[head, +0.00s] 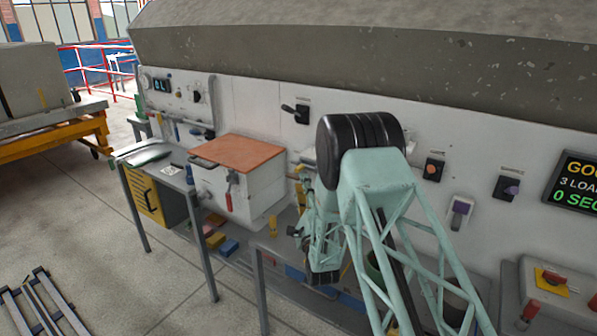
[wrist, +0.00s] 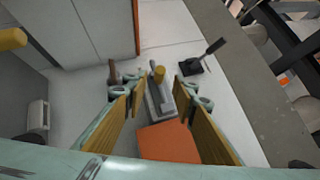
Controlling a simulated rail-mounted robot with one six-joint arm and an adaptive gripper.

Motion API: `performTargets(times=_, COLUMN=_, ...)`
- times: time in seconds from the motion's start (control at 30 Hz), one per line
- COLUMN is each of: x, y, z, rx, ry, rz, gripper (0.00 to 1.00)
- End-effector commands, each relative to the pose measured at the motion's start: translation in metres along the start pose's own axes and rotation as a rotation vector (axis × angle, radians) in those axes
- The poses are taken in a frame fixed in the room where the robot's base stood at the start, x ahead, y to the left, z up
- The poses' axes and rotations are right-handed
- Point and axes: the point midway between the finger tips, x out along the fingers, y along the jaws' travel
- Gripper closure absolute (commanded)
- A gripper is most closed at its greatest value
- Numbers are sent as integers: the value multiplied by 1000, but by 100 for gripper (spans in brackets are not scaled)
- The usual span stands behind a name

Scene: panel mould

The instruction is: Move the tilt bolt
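I cannot tell how far the fingertips are from the bolt. In the head view my arm covers much of this area, and the fingers cannot be made out.
A black lever (head: 297,112) is on the panel, also seen in the wrist view (wrist: 205,57). A white box has an orange lid (head: 240,152). Knobs and switches (head: 433,168) line the panel to the right.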

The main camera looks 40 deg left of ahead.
Motion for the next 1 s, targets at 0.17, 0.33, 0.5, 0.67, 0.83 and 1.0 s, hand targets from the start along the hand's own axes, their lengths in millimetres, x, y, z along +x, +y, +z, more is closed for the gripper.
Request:
performTargets(times=0.17, x=25, y=0, z=0, rx=0, ry=0, rz=-1, gripper=75)
performTargets(times=0.33, x=47, y=0, z=0, rx=0, ry=-1, rz=-2, gripper=75)
performTargets(times=0.5, x=65, y=0, z=0, rx=0, ry=0, rz=-1, gripper=75)
performTargets(times=0.67, x=76, y=0, z=0, rx=0, ry=0, rz=-1, gripper=75)
performTargets(times=0.83, x=80, y=0, z=0, rx=0, ry=0, rz=1, gripper=75)
performTargets(times=1.0, x=81, y=0, z=0, rx=0, ry=0, rz=1, gripper=75)
